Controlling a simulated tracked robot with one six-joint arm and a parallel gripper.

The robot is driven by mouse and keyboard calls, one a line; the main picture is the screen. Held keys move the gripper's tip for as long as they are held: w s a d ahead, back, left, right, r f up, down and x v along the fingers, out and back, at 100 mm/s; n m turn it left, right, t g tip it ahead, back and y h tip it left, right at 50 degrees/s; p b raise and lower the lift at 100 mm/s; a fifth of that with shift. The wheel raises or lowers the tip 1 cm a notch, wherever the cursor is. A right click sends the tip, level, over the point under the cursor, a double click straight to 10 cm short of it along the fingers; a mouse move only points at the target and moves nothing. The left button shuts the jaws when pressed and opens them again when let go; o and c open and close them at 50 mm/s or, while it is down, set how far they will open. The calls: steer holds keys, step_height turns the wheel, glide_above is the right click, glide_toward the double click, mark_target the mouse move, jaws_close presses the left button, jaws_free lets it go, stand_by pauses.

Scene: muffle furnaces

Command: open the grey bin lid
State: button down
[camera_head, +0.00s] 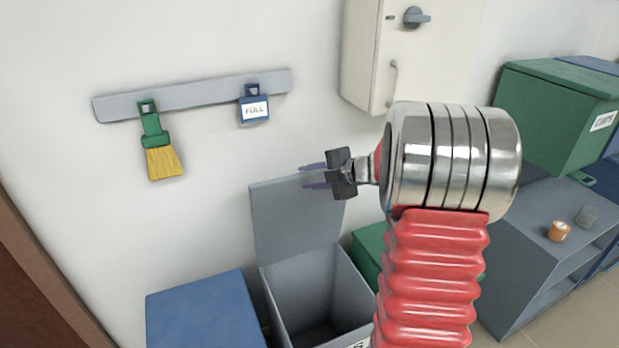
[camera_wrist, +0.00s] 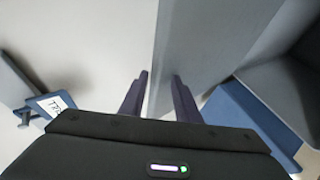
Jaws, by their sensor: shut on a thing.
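The grey bin (camera_head: 315,290) stands against the wall with its grey lid (camera_head: 290,220) swung up, nearly upright, at the back. The bin's inside is exposed and looks empty as far as it shows. My gripper (camera_head: 316,176) is at the lid's top edge, shut on it. In the wrist view the lid (camera_wrist: 205,45) runs between the two purple fingers (camera_wrist: 160,95). Part of the bin's front is cut off by the head view's lower edge and my arm.
A blue bin (camera_head: 205,310) is left of the grey one; a green bin (camera_head: 368,255) is partly hidden right of it. A wall rail (camera_head: 195,95) holds a brush (camera_head: 160,145) and a blue tag (camera_head: 254,106). A white cabinet (camera_head: 385,50) hangs above; a grey shelf (camera_head: 545,250) stands right.

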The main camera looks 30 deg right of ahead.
steer(key=c, duration=1.6)
jaws_free()
steer(key=shift+d+f, duration=0.2)
steer(key=shift+f, duration=0.25)
steer(key=shift+r, duration=0.15)
steer(key=shift+a, duration=0.1)
steer(key=shift+r, duration=0.15)
steer(key=v, duration=1.3)
steer(key=shift+s+r, duration=0.1)
steer(key=shift+s, duration=0.2)
